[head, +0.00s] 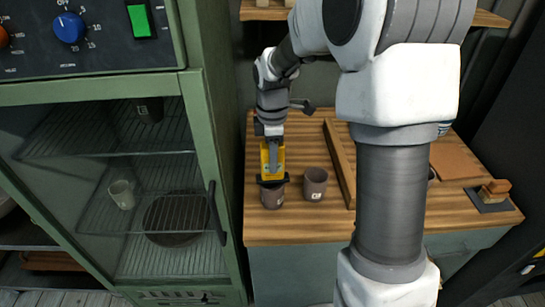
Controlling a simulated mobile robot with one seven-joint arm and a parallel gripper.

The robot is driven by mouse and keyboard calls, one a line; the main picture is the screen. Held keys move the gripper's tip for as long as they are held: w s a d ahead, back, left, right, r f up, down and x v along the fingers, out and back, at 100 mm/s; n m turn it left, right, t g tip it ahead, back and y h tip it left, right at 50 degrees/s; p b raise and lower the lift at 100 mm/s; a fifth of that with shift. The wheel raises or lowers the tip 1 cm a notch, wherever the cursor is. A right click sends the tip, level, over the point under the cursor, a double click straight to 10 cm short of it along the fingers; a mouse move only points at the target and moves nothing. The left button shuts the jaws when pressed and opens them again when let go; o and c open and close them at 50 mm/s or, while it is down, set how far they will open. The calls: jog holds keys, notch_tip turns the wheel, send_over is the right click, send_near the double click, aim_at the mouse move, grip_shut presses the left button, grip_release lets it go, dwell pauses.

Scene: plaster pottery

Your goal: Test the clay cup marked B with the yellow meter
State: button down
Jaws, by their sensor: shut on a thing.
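My gripper (272,146) points down over the left side of the wooden table and is shut on the yellow meter (272,160). The meter's dark lower end is right above a brown clay cup (272,198) and hides part of its rim. I cannot tell whether they touch. A second brown clay cup (315,182) stands upright just to the right, apart from the first.
A long wooden strip (340,165) lies right of the cups. A green cabinet (213,130) with a glass door and wire racks stands close on the left, with a pale cup (122,194) inside. A wood-handled tool (494,192) lies at the table's right.

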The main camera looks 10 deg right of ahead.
jog(key=shift+f, duration=0.6)
dwell(1.4)
notch_tip(320, 180, up, 7)
jog(key=p, duration=0.5)
jog(key=shift+r, duration=0.1)
dwell(1.1)
